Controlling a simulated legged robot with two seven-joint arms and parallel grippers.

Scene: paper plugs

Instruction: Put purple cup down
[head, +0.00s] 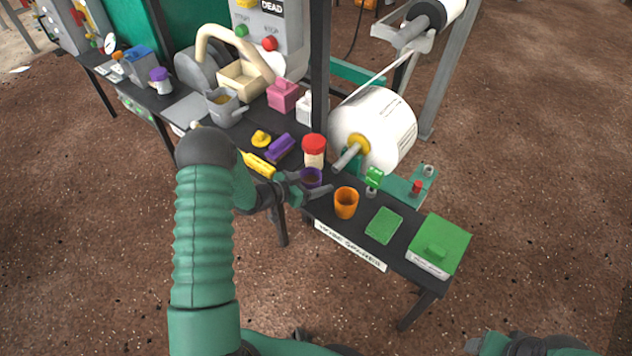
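The purple cup (311,176) is at the front edge of the dark table, left of the orange cup (346,203). It looks upright, with its dark inside showing. My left gripper (311,187) has its fingers on either side of the purple cup and appears shut on it; the near finger hides its lower front. Whether the cup's base touches the table is hidden. My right gripper (480,344) is only partly in view at the bottom edge, low and away from the table, and its fingers are not clear.
A red-lidded jar (314,150) stands just behind the purple cup. A large white paper roll (385,130) is behind the table. A green pad (384,225) and a green-topped box (440,245) lie to the right. A purple brush-like block (281,147) lies to the left.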

